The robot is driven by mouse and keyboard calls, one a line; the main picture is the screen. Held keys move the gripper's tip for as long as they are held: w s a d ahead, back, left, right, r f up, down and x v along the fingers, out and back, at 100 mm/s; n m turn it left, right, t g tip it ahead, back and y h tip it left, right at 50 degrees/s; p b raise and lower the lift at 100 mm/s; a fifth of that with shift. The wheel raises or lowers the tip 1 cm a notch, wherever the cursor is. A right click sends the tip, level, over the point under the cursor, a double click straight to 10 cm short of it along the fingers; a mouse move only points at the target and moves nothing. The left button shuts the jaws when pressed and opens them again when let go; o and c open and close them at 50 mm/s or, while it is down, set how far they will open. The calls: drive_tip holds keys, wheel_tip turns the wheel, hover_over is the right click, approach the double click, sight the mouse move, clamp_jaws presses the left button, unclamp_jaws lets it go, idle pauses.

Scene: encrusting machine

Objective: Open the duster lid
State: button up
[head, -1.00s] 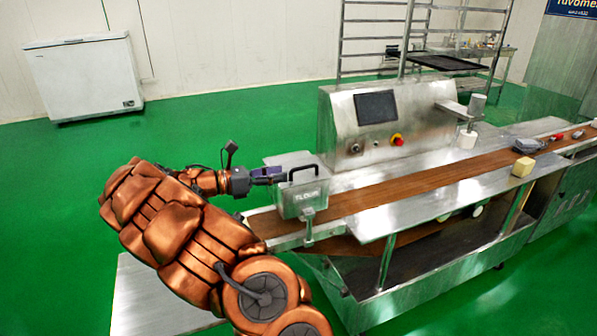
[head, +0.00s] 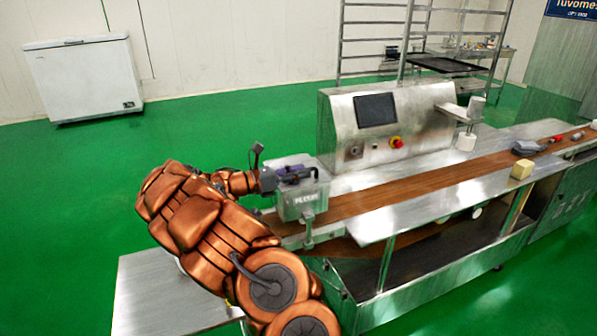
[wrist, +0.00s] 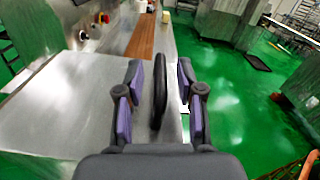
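The duster is a metal box with a "FLOUR" label (head: 306,203) at the near left end of the machine's conveyor. Its lid looks shut, with a black handle on top (head: 316,171). In the wrist view the handle (wrist: 159,95) stands upright between my two purple-padded fingers, with gaps visible on both sides. My gripper (wrist: 160,68) is open around the handle and holds nothing. In the head view my gripper (head: 292,174) is over the lid, coming from the left, and its fingertips partly overlap the handle.
The brown conveyor belt (head: 400,190) runs to the right from the duster. A control housing (head: 345,140) with a screen stands behind it. A pale block (head: 521,169) and small items lie farther along. Green floor is free at the left.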

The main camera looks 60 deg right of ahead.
clamp_jaws()
idle(0.3)
idle(0.5)
